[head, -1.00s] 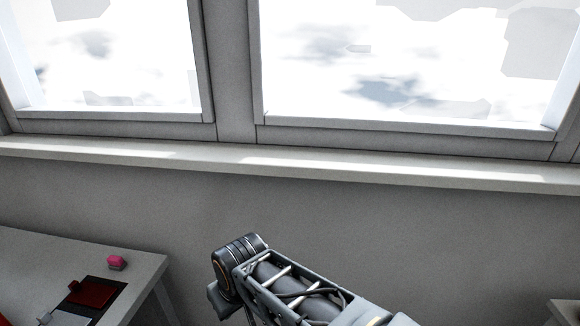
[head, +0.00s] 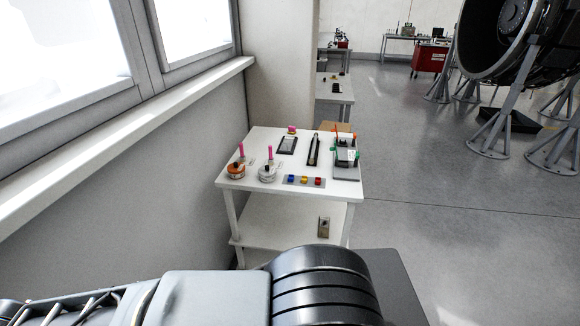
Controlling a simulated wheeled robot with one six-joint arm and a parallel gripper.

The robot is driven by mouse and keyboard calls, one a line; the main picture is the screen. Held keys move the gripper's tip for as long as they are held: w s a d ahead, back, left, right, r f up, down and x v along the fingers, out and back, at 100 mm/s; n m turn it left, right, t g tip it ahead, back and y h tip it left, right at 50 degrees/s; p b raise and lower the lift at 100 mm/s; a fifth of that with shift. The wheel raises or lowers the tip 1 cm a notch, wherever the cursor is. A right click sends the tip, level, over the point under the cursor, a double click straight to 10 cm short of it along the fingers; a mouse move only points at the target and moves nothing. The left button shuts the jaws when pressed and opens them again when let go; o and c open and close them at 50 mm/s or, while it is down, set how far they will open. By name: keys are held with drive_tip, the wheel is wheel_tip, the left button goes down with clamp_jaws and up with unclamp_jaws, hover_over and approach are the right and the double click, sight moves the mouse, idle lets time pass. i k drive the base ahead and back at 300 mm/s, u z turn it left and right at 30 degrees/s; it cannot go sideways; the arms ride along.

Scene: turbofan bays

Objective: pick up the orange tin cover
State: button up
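A white two-level cart stands ahead, with a white top (head: 235,186). At its left front corner sits a small round orange tin (head: 236,171) with an upright pink piece on it. I take its orange upper part to be the cover, but it is too small to tell cover from tin. A similar pale tin (head: 267,174) with a pink piece stands just right of it. My arm crosses the bottom of the view, well short of the cart. My gripper is not in view.
The cart top also holds a tray with blue, yellow and red pieces (head: 304,181), dark flat items (head: 287,145) and a green-cornered device (head: 346,157). A wall and window ledge (head: 130,142) run along the left. Open floor (head: 430,220) lies right, before an engine on stands (head: 510,40).

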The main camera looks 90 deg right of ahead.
sight(234, 168)
drive_tip(key=z, duration=2.35)
drive_tip(key=i, duration=1)
drive_tip(key=z, duration=0.05)
